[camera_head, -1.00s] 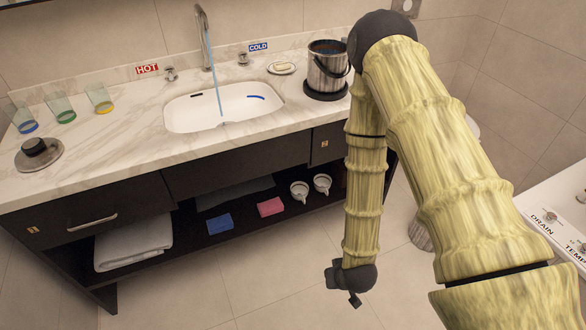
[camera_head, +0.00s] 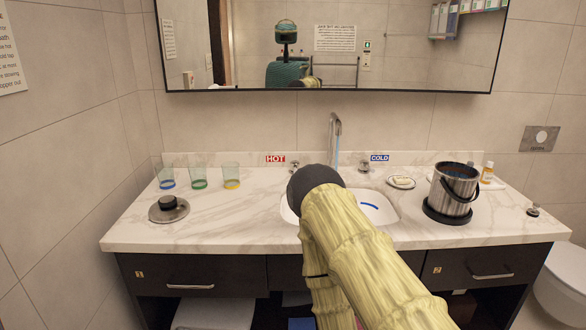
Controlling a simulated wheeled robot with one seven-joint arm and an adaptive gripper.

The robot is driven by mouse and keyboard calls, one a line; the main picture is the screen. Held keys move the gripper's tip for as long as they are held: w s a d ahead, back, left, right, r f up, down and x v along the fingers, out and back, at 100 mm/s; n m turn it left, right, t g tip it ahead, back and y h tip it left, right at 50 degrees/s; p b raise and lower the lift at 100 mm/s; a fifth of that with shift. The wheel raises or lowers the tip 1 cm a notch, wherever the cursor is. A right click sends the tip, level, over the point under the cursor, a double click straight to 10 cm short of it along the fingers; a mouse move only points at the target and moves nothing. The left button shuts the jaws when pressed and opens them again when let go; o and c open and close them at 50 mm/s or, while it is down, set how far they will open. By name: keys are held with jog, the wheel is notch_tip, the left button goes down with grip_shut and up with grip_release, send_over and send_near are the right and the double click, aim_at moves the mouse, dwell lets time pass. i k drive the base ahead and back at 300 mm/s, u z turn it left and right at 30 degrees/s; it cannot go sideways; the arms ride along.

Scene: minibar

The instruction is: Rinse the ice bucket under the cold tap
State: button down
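The steel ice bucket (camera_head: 454,190) stands upright on a round black base (camera_head: 446,215) on the counter, right of the sink. Its black handle hangs down over its side. The cold tap handle (camera_head: 364,166) stands by the blue COLD label, right of the spout (camera_head: 335,130). The sink basin (camera_head: 372,208) is partly hidden behind my arm.
A hot tap handle (camera_head: 294,166) stands left of the spout. Three glasses, the middle one green-based (camera_head: 199,178), and a black-knobbed lid (camera_head: 169,208) are on the left counter. A soap dish (camera_head: 401,182) lies left of the bucket. Bottles (camera_head: 487,173) stand behind it. A mirror (camera_head: 330,45) hangs above.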

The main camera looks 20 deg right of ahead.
aim_at(364, 164)
jog(key=u, duration=0.3)
jog(key=i, duration=0.45)
jog(key=z, duration=1.35)
